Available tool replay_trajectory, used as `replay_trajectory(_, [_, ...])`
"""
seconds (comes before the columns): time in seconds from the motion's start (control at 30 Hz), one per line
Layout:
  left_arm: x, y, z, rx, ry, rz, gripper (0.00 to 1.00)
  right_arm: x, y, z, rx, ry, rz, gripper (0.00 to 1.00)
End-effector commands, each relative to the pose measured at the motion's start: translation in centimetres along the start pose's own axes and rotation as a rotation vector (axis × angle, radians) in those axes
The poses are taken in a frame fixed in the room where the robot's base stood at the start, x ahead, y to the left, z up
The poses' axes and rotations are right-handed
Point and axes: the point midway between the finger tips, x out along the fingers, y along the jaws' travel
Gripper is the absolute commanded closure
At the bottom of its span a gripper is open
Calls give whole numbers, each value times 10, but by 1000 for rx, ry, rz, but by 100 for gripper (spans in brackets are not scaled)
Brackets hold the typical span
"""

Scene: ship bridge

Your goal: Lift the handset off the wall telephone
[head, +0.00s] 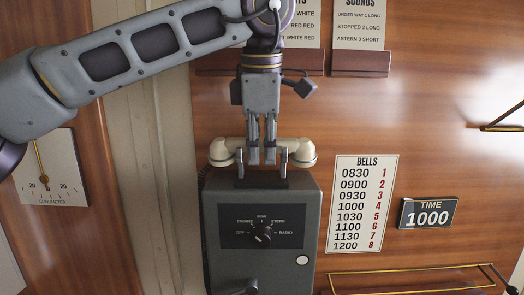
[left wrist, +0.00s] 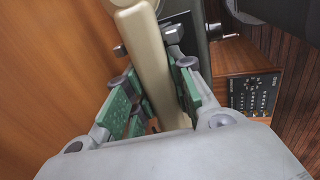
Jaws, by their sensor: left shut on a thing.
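The wall telephone (head: 262,262) is a dark grey box with a rotary selector, in the lower middle of the head view. Its cream handset (head: 300,152) lies level at the top of the box, by two upright cradle prongs. My left gripper (head: 262,158) comes down from above and is shut on the middle of the handset. In the left wrist view the handset (left wrist: 150,70) runs between the green finger pads. Whether the handset is clear of the cradle cannot be told. My right gripper is in neither view.
A bells chart (head: 361,203) and a time plate (head: 428,213) are on the wood wall to the right. A brass rail (head: 410,270) is at the lower right. A clinometer (head: 48,172) is at the left. Signs and small ledges (head: 360,62) are above.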

Motion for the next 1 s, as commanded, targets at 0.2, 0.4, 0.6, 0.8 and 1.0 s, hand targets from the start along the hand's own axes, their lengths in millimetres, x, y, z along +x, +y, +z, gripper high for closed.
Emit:
replay_trajectory(0.2, [0,0,0,0,1,-1,100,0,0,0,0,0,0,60])
replay_trajectory(0.4, [-6,-1,0,0,-1,0,100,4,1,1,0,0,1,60])
replay_trajectory(0.6, [-23,3,1,0,-1,2,100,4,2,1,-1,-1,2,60])
replay_trajectory(0.8, [-41,9,1,0,-1,1,100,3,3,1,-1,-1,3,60])
replay_trajectory(1.0, [-55,13,0,-1,-1,0,100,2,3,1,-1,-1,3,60])
